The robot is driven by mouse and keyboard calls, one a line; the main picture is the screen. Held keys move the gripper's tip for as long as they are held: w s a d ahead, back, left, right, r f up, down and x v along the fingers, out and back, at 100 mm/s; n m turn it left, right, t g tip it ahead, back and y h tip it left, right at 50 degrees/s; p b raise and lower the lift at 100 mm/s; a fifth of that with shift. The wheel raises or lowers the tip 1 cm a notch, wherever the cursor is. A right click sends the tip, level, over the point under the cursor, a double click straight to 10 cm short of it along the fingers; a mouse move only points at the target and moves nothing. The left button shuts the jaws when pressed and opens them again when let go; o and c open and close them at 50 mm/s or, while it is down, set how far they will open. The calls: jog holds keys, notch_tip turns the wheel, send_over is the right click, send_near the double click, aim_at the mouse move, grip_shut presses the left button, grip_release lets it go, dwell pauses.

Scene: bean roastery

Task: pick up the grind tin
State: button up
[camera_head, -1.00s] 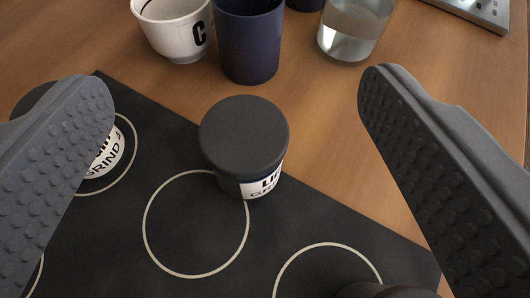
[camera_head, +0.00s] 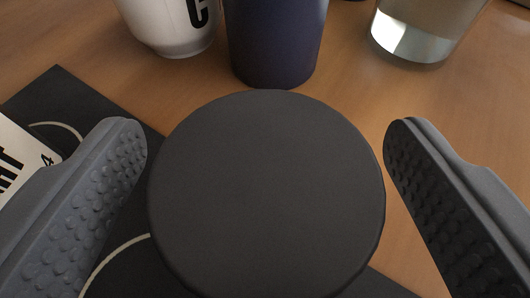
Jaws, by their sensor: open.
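A round tin with a flat dark grey lid (camera_head: 266,195) fills the middle of the view, very close. Its label and sides are hidden under the lid now; the earlier frame shows a white label with the letters "GR" partly visible. It stands over the far edge area of a black mat (camera_head: 60,95). My gripper (camera_head: 266,150) is open, with one dark studded finger on each side of the tin. The left fingertip is close to the lid's edge in the picture, and the right fingertip has a narrow gap. I cannot tell whether either touches.
A dark blue cup (camera_head: 275,45) stands just behind the tin. A white cup with a black letter (camera_head: 160,25) is left of it, and a clear glass (camera_head: 415,35) is at right. Another tin's white label (camera_head: 18,165) shows at the left edge. Bare wooden table (camera_head: 350,85) lies between.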

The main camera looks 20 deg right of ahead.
jog(key=shift+x, duration=1.2)
jog(key=c, duration=1.1)
jog(key=shift+r, duration=0.1)
